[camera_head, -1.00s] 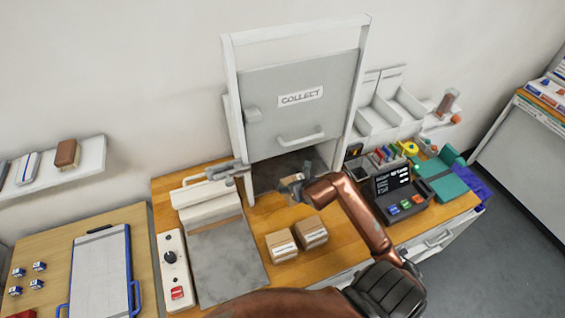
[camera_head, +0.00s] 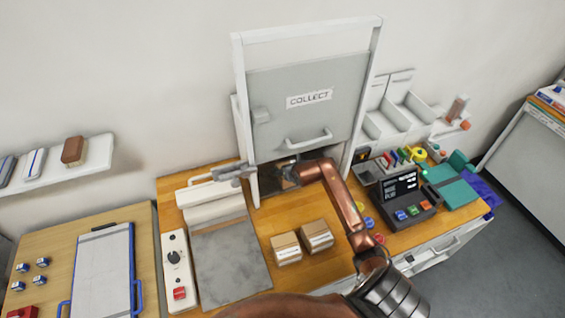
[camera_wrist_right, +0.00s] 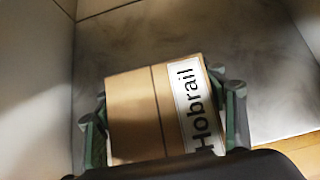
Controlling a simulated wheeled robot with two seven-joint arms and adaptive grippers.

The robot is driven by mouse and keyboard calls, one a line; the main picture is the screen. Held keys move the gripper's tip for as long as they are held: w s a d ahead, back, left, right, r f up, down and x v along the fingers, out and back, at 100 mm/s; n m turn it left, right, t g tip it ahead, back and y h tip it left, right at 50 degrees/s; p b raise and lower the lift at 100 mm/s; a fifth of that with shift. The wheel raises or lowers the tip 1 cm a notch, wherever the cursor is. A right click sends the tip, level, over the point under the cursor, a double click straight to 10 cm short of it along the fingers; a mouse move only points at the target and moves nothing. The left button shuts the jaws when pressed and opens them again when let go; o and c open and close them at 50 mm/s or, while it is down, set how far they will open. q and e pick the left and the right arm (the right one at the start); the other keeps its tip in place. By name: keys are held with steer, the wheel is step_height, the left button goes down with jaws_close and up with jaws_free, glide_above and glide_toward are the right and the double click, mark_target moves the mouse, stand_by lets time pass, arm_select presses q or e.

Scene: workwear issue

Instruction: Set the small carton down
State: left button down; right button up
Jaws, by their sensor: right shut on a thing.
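My right gripper (camera_head: 288,173) reaches into the opening under the raised grey COLLECT door (camera_head: 308,110). In the right wrist view my right gripper (camera_wrist_right: 160,106) is shut on a small brown carton (camera_wrist_right: 132,112) with a white label reading "Hobrail". The carton is over the grey floor (camera_wrist_right: 200,35) of the compartment; I cannot tell whether it touches it. Two similar cartons, one on the left (camera_head: 286,250) and one on the right (camera_head: 317,237), stand side by side on the wooden bench. My left gripper is not in view.
The white frame posts (camera_head: 243,140) and compartment walls (camera_wrist_right: 35,90) stand close around my right gripper. A grey mat (camera_head: 228,262) lies left of the cartons. A dark terminal (camera_head: 402,200) stands at right. Bare wood (camera_head: 300,210) lies before the hatch.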

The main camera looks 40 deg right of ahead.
steer(key=shift+w+d, duration=0.15)
steer(key=shift+w, duration=0.25)
steer(key=w, duration=0.3)
steer(key=shift+w+d+f, duration=0.1)
steer(key=shift+w+d, duration=0.05)
steer(key=shift+d, duration=0.25)
steer(key=shift+f+p, duration=0.2)
steer(key=shift+p, duration=0.15)
steer(key=shift+r, duration=0.1)
steer(key=shift+f, duration=0.2)
steer(key=o, duration=1.5)
steer(key=shift+c, duration=0.2)
